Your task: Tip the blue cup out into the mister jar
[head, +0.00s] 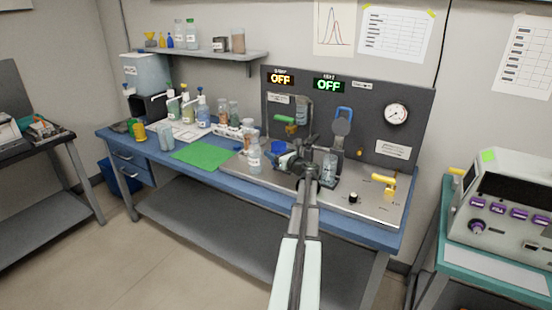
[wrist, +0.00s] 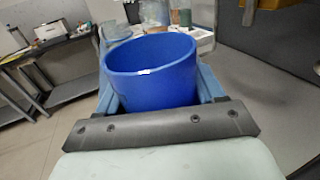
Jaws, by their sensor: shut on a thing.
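The blue cup (wrist: 152,88) is between my gripper's fingers (wrist: 152,98), which are shut on its sides. In the wrist view its mouth faces up and its inside shows blue wall; the bottom and any contents are hidden. In the head view the cup (head: 278,147) is partly behind my gripper (head: 284,160), above the steel deck. A clear jar (head: 329,168) stands on the deck right of my wrist, below the blue-handled part. It may be the mister jar; I cannot read a label. The cup is left of this jar and apart from it.
A clear bottle (head: 255,160) stands close left of my gripper. The dark panel (head: 360,125) with two OFF displays rises behind. A yellow-handled valve (head: 384,182) and a black knob (head: 353,198) are on the deck's right. A green mat (head: 203,154) lies left.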

